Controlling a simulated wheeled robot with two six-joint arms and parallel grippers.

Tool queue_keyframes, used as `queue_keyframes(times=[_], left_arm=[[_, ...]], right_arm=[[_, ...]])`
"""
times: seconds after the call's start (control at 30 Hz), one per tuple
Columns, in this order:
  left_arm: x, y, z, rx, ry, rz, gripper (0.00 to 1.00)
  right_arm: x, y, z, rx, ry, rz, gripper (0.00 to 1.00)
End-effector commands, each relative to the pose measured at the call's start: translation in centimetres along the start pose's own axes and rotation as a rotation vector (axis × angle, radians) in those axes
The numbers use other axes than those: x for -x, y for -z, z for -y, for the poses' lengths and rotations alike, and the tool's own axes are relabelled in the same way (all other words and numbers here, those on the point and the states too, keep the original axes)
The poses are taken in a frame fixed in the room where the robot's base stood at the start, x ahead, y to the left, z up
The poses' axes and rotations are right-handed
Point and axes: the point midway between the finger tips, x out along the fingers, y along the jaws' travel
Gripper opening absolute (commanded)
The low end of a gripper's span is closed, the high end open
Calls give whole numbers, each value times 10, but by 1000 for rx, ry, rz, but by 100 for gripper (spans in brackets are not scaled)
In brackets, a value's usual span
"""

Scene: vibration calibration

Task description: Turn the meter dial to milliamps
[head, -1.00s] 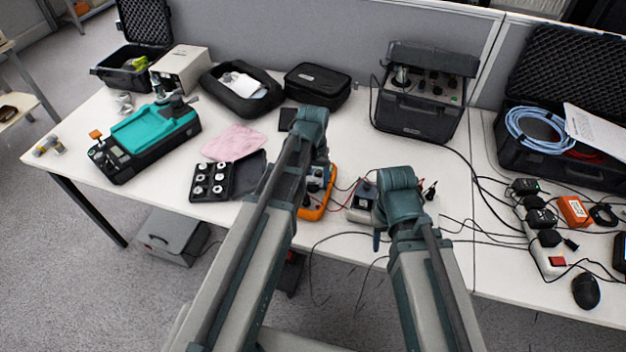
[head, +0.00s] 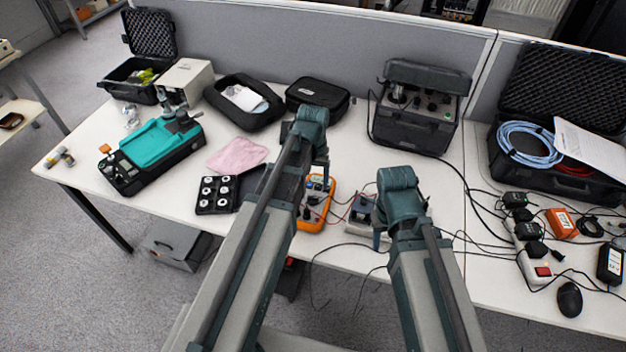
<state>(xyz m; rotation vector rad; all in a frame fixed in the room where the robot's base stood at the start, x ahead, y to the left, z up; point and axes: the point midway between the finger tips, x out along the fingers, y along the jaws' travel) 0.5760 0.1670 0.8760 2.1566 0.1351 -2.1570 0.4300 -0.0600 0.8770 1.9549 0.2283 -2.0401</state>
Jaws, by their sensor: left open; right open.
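The meter is an orange-edged handheld multimeter (head: 329,197) on the white table, with leads running from it. My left forearm hides its left part, and its dial is too small and too covered to read. My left gripper (head: 321,172) is open, pointing down around the upper end of the meter in the picture; I cannot tell whether it touches. My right gripper (head: 378,236) is open and empty, right of the meter, in front of a small grey box with terminals (head: 362,208).
Black and red leads cross the table (head: 430,180) around the meter and box. A black tray of round parts (head: 216,194), a pink cloth (head: 237,155) and a teal device (head: 158,146) lie left. A black instrument case (head: 417,122) stands behind; a power strip (head: 533,268) lies right.

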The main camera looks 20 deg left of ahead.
Motion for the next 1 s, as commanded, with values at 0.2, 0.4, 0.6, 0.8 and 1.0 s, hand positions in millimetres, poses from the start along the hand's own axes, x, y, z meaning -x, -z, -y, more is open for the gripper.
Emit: queue_keyframes(times=[0.2,0.4,0.6,0.8,1.0], left_arm=[[43,0,0,0,0,0,74],[67,0,0,0,0,0,74],[71,0,0,0,0,0,74],[70,0,0,0,0,0,74],[70,-38,-26,-96,19,9,74]], right_arm=[[43,-2,-4,0,0,0,50],[66,-4,-6,0,0,0,50],[71,-4,-7,0,0,0,50],[70,-4,-7,0,0,0,50],[70,-4,-7,0,0,0,50]])
